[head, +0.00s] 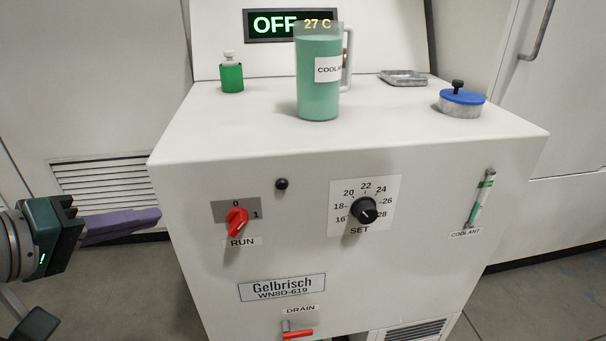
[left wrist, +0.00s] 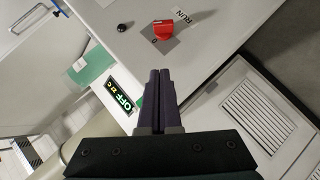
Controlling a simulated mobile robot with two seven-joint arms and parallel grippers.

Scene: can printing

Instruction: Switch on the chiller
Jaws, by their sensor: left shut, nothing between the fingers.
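The chiller (head: 290,170) is a white cabinet whose display (head: 292,24) reads OFF, 27 C. On its front a red RUN knob (head: 237,221) sits on a grey plate marked 0 and 1. I cannot tell exactly which mark the knob points at. My left gripper (head: 158,216), with purple fingers, is shut and empty, left of the knob and apart from it. In the left wrist view the shut fingertips (left wrist: 160,72) point toward the red knob (left wrist: 164,31), with a gap between. My right gripper is not in view.
A black SET dial (head: 364,210) and a small black knob (head: 282,184) are right of the RUN knob. A red DRAIN lever (head: 298,333) is below. A green coolant jug (head: 318,80), a small green bottle (head: 231,76), a tray (head: 404,78) and a blue-rimmed cap (head: 461,100) stand on top.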

